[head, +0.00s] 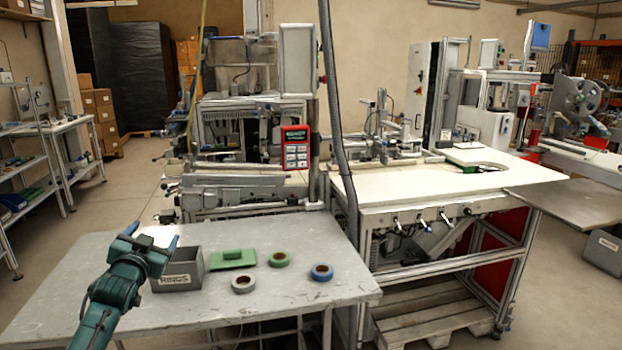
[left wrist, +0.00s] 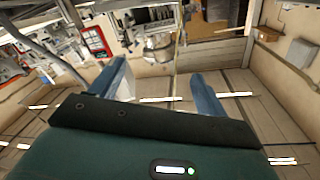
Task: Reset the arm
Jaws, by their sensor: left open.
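My left gripper (head: 154,239) is raised over the left part of the grey table (head: 222,302), close to the grey bin labelled RINGS (head: 178,280). Its blue fingers are apart and empty. The left wrist view also shows the open gripper (left wrist: 158,85), with only the room between its fingers. On the table right of the bin are a white tape reel (head: 243,291), a green tape reel (head: 279,266) and a blue tape reel (head: 321,279). The inside of the bin is mostly hidden. My right gripper is in neither view.
A flat green block with a raised part (head: 232,265) lies between the bin and the reels. Machines stand behind the table, and a white workbench (head: 450,190) stands to the right. The table's front right is clear.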

